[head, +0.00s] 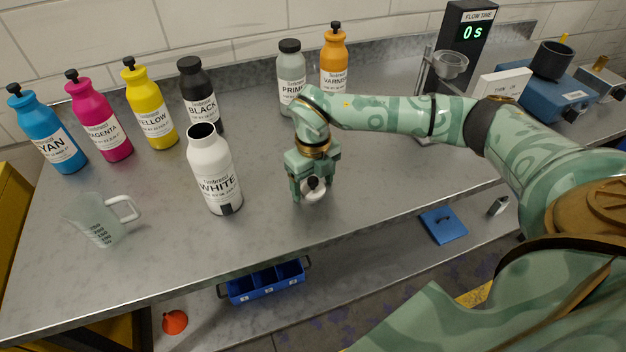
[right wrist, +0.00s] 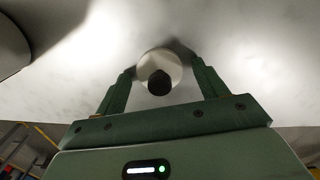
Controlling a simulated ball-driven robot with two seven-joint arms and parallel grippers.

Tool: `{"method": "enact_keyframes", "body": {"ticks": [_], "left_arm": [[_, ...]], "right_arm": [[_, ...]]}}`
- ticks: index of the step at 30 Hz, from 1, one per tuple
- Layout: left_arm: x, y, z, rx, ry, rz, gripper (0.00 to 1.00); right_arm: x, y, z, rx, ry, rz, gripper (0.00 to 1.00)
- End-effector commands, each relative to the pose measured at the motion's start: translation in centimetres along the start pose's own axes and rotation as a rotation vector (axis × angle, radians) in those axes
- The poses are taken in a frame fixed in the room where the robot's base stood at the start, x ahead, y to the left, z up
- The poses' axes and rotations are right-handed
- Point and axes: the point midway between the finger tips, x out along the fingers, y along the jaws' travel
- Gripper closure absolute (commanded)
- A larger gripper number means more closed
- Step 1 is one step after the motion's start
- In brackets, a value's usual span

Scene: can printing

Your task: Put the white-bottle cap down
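The white bottle (head: 214,172) stands upright and uncapped on the metal table. Its cap (head: 314,190), white with a dark knob, is between the fingers of my right gripper (head: 314,192), to the right of the bottle. In the right wrist view the cap (right wrist: 158,72) sits between the fingertips of the right gripper (right wrist: 160,75), which close on its two sides. The cap is low over the tabletop; I cannot tell whether it touches. My left gripper is not in view.
A clear measuring cup (head: 100,222) stands at the left front. Cyan (head: 48,130), magenta (head: 98,118), yellow (head: 148,105) and black (head: 200,95) bottles line the back left. Primer (head: 290,78) and varnish (head: 334,62) bottles stand behind my right arm. The table (head: 265,205) around the cap is clear.

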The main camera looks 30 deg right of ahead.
Motion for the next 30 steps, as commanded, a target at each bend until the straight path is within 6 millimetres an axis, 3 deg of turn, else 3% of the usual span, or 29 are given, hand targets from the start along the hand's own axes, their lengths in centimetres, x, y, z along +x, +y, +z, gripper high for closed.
{"method": "enact_keyframes", "body": {"ticks": [7,21,30], "left_arm": [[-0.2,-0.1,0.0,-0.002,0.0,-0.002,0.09],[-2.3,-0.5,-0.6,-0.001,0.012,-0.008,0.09],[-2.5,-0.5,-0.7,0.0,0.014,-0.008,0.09]], "right_arm": [[-0.8,0.0,0.1,0.0,-0.003,0.0,0.28],[-10.7,0.0,0.1,0.0,-0.004,0.0,0.28],[-12.4,0.0,0.0,0.0,-0.001,0.0,0.28]]}}
